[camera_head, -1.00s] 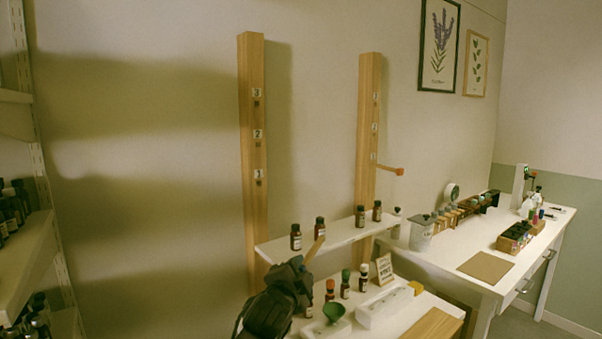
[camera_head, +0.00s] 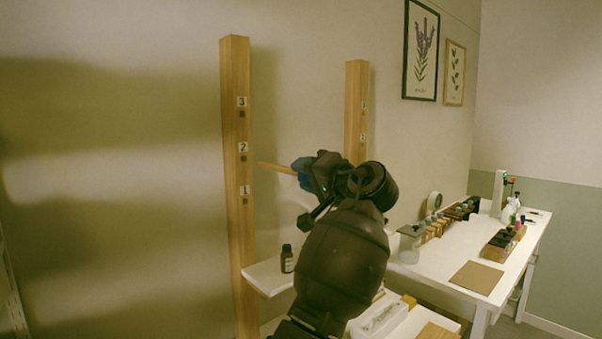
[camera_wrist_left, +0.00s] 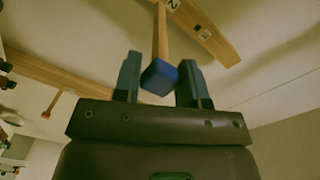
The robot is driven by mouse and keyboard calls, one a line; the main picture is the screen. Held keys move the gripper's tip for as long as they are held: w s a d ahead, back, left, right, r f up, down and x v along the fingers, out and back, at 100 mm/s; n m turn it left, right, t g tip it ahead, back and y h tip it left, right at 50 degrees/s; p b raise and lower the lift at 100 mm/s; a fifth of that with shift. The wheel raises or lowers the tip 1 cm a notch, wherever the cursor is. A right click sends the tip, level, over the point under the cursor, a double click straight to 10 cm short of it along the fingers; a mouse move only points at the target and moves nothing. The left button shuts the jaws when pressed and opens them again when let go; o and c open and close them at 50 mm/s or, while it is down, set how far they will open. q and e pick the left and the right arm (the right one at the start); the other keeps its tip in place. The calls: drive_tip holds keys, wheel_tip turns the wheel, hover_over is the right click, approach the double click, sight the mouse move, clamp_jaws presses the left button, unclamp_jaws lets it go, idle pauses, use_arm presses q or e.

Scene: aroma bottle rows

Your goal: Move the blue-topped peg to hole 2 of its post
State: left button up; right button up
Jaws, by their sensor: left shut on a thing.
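My left gripper (camera_head: 300,172) is shut on the blue-topped peg (camera_head: 275,167), whose bare wooden shaft points left towards the near post (camera_head: 234,100). In the head view the shaft's tip is just right of the post, a little below the level of hole 2 (camera_head: 243,158), and appears apart from it. In the left wrist view the peg's blue top (camera_wrist_left: 159,77) sits between the two fingers (camera_wrist_left: 160,80). The shaft runs up to the post (camera_wrist_left: 205,32) near the label 2; its far end is at the picture's edge. My right gripper is not in view.
A second wooden post (camera_head: 356,100) stands further right, partly behind my left arm. A white shelf (camera_head: 262,277) with a dark bottle (camera_head: 287,258) lies below the gripper. The wall left of the near post is clear.

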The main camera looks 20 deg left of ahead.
sight(280, 168)
use_arm(q)
drive_tip(key=shift+s+d+r, duration=0.1)
idle(0.3)
drive_tip(key=shift+d+r+p, duration=0.1)
drive_tip(key=shift+p, duration=0.35)
drive_tip(key=shift+p+x, duration=0.5)
drive_tip(key=shift+x, duration=2.3)
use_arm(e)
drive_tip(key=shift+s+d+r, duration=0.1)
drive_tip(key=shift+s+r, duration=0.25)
use_arm(q)
drive_tip(key=shift+m, duration=0.3)
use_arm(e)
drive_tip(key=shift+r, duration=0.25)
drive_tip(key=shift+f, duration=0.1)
